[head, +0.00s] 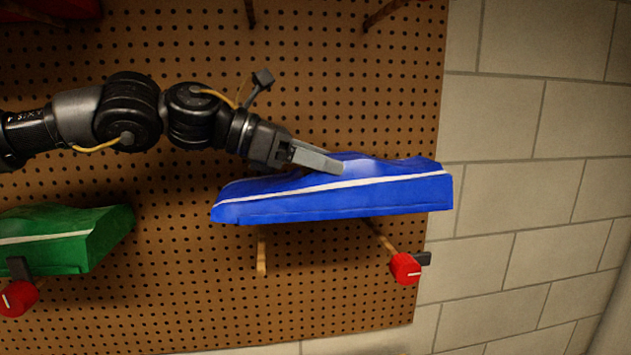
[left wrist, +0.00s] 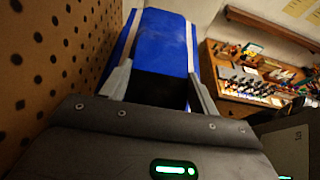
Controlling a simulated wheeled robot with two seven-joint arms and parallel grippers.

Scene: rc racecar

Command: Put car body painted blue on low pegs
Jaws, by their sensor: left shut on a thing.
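The blue car body (head: 345,195) with a white stripe is in front of the pegboard in the head view, roughly level. My left gripper (head: 318,160) is shut on its upper side near the middle. In the left wrist view the blue car body (left wrist: 160,50) is between the two fingers (left wrist: 160,88). Two low pegs show below the body: a left wooden peg (head: 261,255) and a right peg (head: 382,236) with a red knob (head: 405,268) at its end. Whether the body touches the pegs cannot be told. My right gripper is not in view.
A green car body (head: 60,238) sits at the lower left on the pegboard (head: 200,285), by another red knob (head: 18,298). Upper pegs (head: 385,14) stick out at the top. A block wall (head: 530,120) is to the right. A cluttered workbench (left wrist: 255,75) shows in the left wrist view.

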